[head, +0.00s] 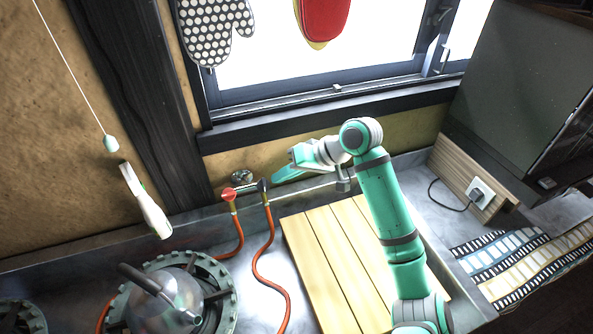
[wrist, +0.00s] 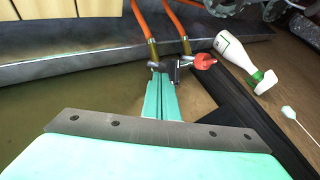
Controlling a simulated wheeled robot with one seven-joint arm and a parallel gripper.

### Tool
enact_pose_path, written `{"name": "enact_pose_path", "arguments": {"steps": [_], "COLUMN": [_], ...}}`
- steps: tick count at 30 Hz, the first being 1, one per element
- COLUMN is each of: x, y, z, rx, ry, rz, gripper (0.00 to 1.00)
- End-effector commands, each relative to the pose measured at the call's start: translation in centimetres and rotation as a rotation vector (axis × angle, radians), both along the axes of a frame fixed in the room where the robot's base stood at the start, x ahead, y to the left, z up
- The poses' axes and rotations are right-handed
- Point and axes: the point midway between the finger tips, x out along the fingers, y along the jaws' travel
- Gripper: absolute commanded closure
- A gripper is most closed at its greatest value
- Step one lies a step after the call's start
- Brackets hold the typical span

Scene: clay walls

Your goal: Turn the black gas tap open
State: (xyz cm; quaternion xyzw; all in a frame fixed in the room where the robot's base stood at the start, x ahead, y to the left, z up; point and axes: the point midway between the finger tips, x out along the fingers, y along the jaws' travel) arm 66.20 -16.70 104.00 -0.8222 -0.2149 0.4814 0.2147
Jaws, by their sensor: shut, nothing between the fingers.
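The black gas tap (head: 263,185) is on the pipe fitting low on the wall, above the right orange hose. In the wrist view the dark tap (wrist: 172,69) shows just beyond my fingertips. My gripper (head: 276,178) reaches in from the right, its green fingers shut and empty. In the wrist view the fingers (wrist: 160,82) lie together and point at the tap. The tips are right beside the tap; I cannot tell whether they touch it. The tap's lever is partly hidden and its exact angle is unclear.
Orange hoses (head: 262,255) run down from the fitting to the counter. A kettle (head: 165,300) stands on a burner at lower left. A wooden board (head: 325,255) lies below my arm. A white spray bottle (head: 148,205) and a window ledge (head: 320,118) are nearby.

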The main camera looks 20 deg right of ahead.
Motion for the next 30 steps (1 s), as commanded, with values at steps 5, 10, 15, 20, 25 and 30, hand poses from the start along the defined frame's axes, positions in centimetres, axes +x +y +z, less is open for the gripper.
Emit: {"name": "enact_pose_path", "arguments": {"steps": [5, 10, 15, 20, 25, 30], "x": [0.1, 0.1, 0.1, 0.2, 0.5, 0.7], "y": [1.0, 1.3, 1.3, 1.7, 2.6, 3.1], "z": [0.1, 0.2, 0.2, 0.2, 0.5, 0.6], "rx": [-0.001, 0.000, 0.000, 0.001, 0.004, 0.003], "ry": [0.000, 0.000, 0.000, -0.001, -0.002, -0.004], "rz": [-0.004, -0.006, -0.005, -0.003, 0.001, 0.004], "gripper": [1.00, 1.00, 1.00, 1.00, 1.00, 1.00]}}
